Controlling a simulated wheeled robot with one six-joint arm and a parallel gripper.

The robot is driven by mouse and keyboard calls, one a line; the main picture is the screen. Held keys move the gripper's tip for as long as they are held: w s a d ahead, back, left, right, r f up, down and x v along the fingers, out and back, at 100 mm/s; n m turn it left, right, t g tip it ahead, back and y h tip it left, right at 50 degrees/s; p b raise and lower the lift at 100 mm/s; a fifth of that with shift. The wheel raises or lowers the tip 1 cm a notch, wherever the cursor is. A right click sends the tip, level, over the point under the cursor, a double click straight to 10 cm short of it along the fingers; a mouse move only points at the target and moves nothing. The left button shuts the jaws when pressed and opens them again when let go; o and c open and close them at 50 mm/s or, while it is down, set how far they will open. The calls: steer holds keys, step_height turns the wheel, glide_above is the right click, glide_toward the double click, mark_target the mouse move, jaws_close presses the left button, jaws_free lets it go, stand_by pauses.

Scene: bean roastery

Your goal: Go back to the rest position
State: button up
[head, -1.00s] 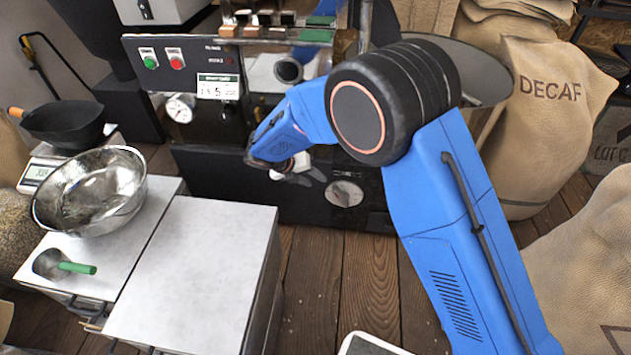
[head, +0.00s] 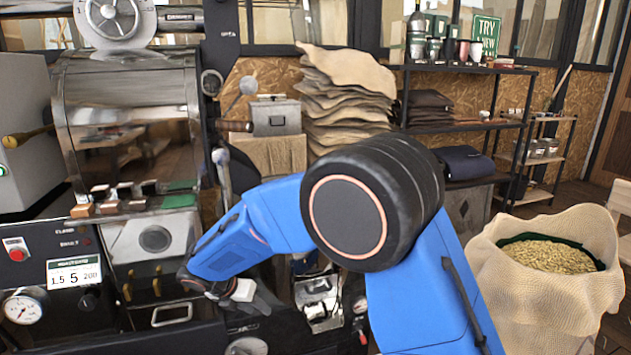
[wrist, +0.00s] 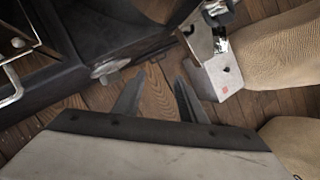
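My gripper (wrist: 160,100) shows in the wrist view with its two dark fingers spread apart and nothing between them. Plank floor lies beyond the fingers. In the head view my blue arm is bent in front of the roasting machine (head: 130,120), and my gripper (head: 255,305) hangs low before the machine's right side, partly blurred into the dark background.
An open sack of beans (head: 550,255) stands at the right. A metal shelf (head: 465,125) with cups and folded sacks is at the back, beside a stack of sacks (head: 340,100). A control panel (head: 75,275) is at the left.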

steer(key=s+d+r+m+g+y, duration=0.15)
steer(key=d+r+m, duration=0.35)
steer(key=d, duration=0.6)
steer(key=s+d+r+m, duration=0.3)
steer(key=d+r+m, duration=0.3)
steer(key=d, duration=0.4)
steer(key=s+d+r+m+y, duration=0.1)
steer(key=s+d+r+m, duration=0.3)
steer(key=d, duration=0.7)
steer(key=s+d+r+m+t, duration=0.1)
steer(key=s+d+m, duration=0.6)
steer(key=s+m, duration=0.2)
steer(key=s+d+m+y, duration=0.1)
steer(key=s+d+m, duration=0.6)
steer(key=s, duration=0.5)
steer(key=shift+d+r+m+t, duration=0.25)
steer(key=shift+r+m+t, duration=0.15)
steer(key=shift+m, duration=0.7)
steer(key=shift+y, duration=0.25)
